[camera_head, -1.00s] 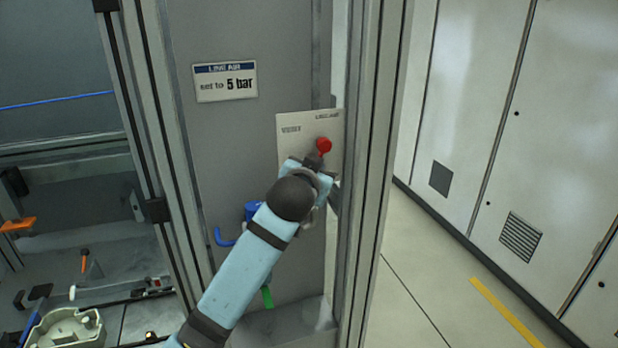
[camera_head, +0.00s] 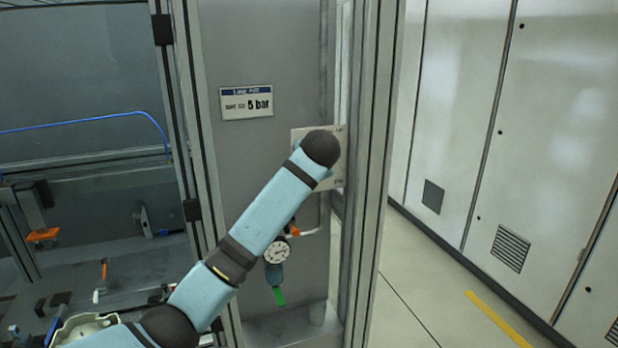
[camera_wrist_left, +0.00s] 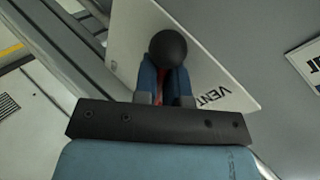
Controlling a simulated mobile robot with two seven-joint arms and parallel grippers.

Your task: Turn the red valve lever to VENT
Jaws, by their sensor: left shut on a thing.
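The red valve lever (camera_wrist_left: 161,85) shows only as a sliver of red between the blue fingers of my left gripper (camera_wrist_left: 163,76) in the left wrist view. The gripper is shut on it. A dark ball stands in front of the plate by the fingertips. The pale valve plate (camera_wrist_left: 215,72) lies behind, with the word VENT readable beside the right finger. In the head view my left arm reaches up across the plate (camera_head: 339,165) and hides the lever and gripper. The lever's exact angle cannot be told. My right gripper is not in view.
A "5 bar" sign (camera_head: 246,103) is on the grey panel above left. A metal frame post (camera_head: 368,180) stands just right of the plate. Open floor (camera_head: 420,270) lies farther right.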

